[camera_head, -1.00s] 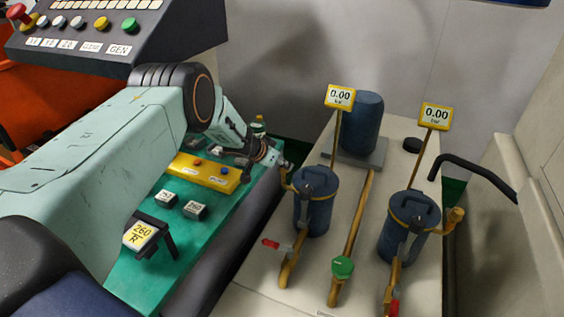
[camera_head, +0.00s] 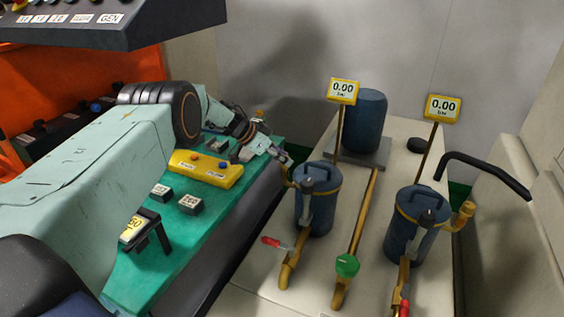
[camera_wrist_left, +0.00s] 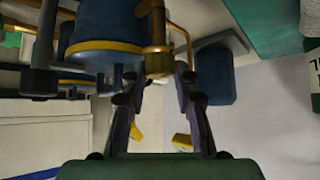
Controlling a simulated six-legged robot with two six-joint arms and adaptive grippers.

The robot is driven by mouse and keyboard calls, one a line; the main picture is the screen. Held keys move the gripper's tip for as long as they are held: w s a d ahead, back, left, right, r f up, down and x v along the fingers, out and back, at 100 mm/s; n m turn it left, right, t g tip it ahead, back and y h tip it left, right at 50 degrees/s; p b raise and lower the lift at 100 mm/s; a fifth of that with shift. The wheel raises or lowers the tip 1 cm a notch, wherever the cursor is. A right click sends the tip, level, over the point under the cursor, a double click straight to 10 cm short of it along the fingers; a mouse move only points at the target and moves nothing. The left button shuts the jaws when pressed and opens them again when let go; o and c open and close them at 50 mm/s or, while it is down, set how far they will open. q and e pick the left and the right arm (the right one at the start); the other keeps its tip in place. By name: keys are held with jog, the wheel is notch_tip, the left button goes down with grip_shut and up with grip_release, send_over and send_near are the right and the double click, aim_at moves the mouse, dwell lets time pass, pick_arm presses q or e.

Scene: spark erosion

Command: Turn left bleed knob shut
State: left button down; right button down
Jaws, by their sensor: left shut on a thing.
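The left filter canister (camera_head: 316,208), blue with a brass band, stands on the pale bench. Its brass bleed fitting (camera_head: 287,177) sticks out on its left side, and the knob there is mostly hidden by my gripper. My left gripper (camera_head: 286,161) reaches this fitting from the upper left. In the left wrist view, the fingers (camera_wrist_left: 156,82) stand on both sides of the brass fitting (camera_wrist_left: 157,62), beside the blue canister (camera_wrist_left: 100,35). The gripper is shut on the bleed knob. How far the knob is turned cannot be told. My right gripper is not in view.
A second canister (camera_head: 410,235) with its own brass bleed knob (camera_head: 466,210) stands to the right. Two yellow gauges (camera_head: 343,91) (camera_head: 443,108) read 0.00. A red-handled valve (camera_head: 274,243) and a green knob (camera_head: 347,265) sit in front. A green table (camera_head: 160,270) lies left.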

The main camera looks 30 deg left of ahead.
pick_arm(q)
jog(key=shift+a, duration=0.1)
dwell(0.4)
jog(key=c, duration=1)
grip_release()
jog(key=shift+s, duration=0.1)
